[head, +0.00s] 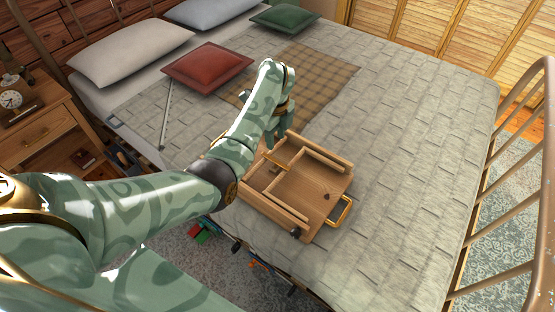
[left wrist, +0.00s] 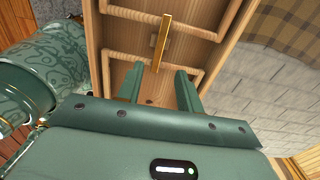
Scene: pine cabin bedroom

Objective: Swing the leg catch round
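A wooden tray (head: 316,190) lies upside down on the bed, its folded wooden legs showing. The brass leg catch (left wrist: 161,42) is a narrow bar on a small wooden block between the two leg frames. It lies roughly lengthwise in the left wrist view, and a brass strip shows in the head view (head: 276,162). My left gripper (left wrist: 160,88) is open and empty, its fingers apart below the catch in the left wrist view and not touching it. In the head view my left gripper (head: 276,128) hangs over the tray's far-left end, hiding part of it. My right gripper is out of view.
A brass handle (head: 341,212) sticks out at the tray's near-right end. A red cushion (head: 207,66) and a checked blanket (head: 300,80) lie beyond. The quilt right of the tray is clear. A bed rail (head: 500,210) stands at right, a nightstand (head: 40,125) at left.

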